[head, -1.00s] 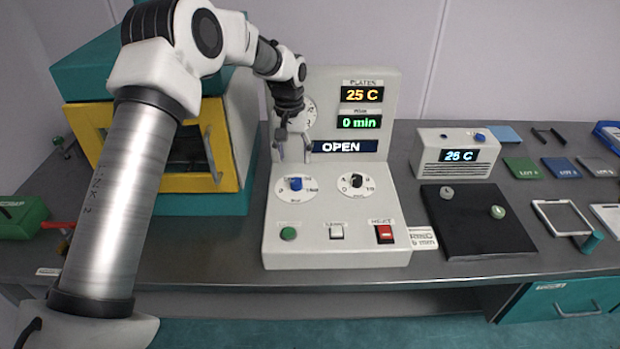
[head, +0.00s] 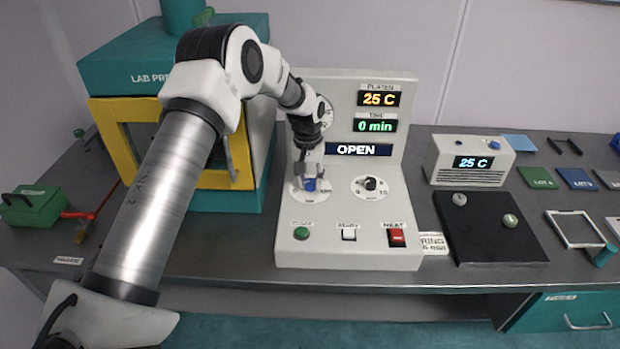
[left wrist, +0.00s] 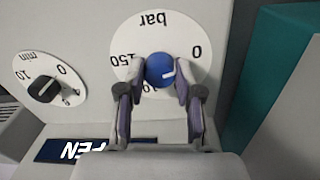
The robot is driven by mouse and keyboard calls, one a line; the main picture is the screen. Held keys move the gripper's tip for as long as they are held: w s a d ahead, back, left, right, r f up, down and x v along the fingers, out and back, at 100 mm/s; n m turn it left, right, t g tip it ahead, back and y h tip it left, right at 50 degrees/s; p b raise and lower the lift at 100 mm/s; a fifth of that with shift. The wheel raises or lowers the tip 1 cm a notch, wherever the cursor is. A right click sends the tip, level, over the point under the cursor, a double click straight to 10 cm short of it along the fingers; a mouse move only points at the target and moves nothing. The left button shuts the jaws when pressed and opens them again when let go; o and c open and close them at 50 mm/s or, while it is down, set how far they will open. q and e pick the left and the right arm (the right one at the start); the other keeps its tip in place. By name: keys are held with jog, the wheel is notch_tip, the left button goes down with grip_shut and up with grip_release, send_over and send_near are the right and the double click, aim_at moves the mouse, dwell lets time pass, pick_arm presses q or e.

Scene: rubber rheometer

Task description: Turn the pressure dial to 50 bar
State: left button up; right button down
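The blue pressure dial (head: 310,185) sits on a white round scale on the sloped front of the grey control panel. In the left wrist view the blue knob (left wrist: 160,66) lies between the fingers of my left gripper (left wrist: 160,72), which look in contact with both its sides. A short white mark on the knob points rightward. The scale shows "bar", 0 and 150; the numbers at the bottom and lower right are partly hidden by the fingers. In the head view my left gripper (head: 309,174) comes down on the dial from above. My right gripper is out of view.
A black time dial (head: 371,184) stands right of the blue one. Green (head: 301,233), white (head: 348,234) and red (head: 397,237) switches line the panel's front. The display (head: 358,150) reads OPEN. The yellow-framed press (head: 110,150) stands left, behind my arm.

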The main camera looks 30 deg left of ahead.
pick_arm(q)
grip_shut()
jog(key=shift+m, duration=1.4)
jog(key=m, duration=0.2)
jog(key=shift+m+p, duration=0.35)
jog(key=shift+m, duration=0.05)
jog(key=m, duration=0.4)
jog(key=shift+w+m, duration=0.1)
jog(key=shift+m, duration=2)
jog(key=shift+f+g, duration=0.1)
jog(key=shift+g, duration=0.2)
